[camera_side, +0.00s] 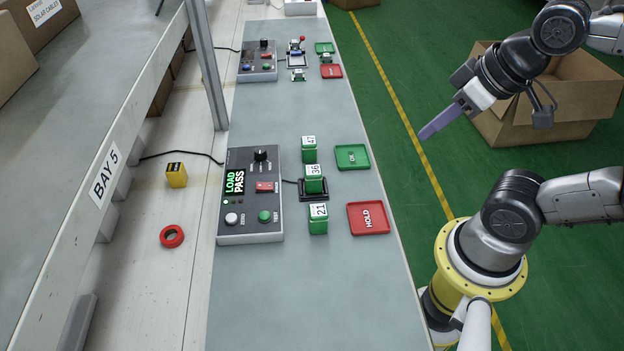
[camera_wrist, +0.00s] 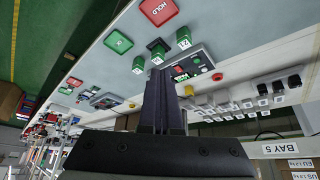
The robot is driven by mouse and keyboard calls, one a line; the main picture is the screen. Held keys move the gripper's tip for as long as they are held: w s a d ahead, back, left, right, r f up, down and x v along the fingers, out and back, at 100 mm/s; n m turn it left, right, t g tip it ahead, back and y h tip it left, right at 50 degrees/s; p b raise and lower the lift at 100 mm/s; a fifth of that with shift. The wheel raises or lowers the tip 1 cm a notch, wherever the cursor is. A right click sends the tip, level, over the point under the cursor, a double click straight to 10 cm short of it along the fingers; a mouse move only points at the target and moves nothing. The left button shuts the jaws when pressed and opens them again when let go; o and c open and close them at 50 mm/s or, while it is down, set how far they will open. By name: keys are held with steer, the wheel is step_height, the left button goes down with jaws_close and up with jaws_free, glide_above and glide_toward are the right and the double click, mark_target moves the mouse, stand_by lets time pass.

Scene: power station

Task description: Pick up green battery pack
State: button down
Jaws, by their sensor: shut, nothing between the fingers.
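Three green battery packs with white number labels stand upright in a row on the grey bench: pack 47 (camera_side: 309,153) at the back, pack 36 (camera_side: 314,184) in a black dock (camera_side: 326,194), and pack 21 (camera_side: 318,225) at the front. In the wrist view, pack 47 (camera_wrist: 138,65), the dock (camera_wrist: 155,44) and pack 21 (camera_wrist: 184,38) lie beyond the fingers. My gripper (camera_side: 427,131) is shut and empty, raised to the right of the bench, well away from all packs. Its closed fingers also show in the wrist view (camera_wrist: 164,85).
A tester (camera_side: 250,160) reading LOAD PASS stands left of the packs. A green tray (camera_side: 352,157) and red HOLD tray (camera_side: 368,218) lie to their right. A second, similar station (camera_side: 258,61) is at the back. Tape (camera_side: 172,236) and a yellow block (camera_side: 176,175) lie left.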

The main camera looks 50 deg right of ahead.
steer(key=shift+c, duration=1)
jaws_free()
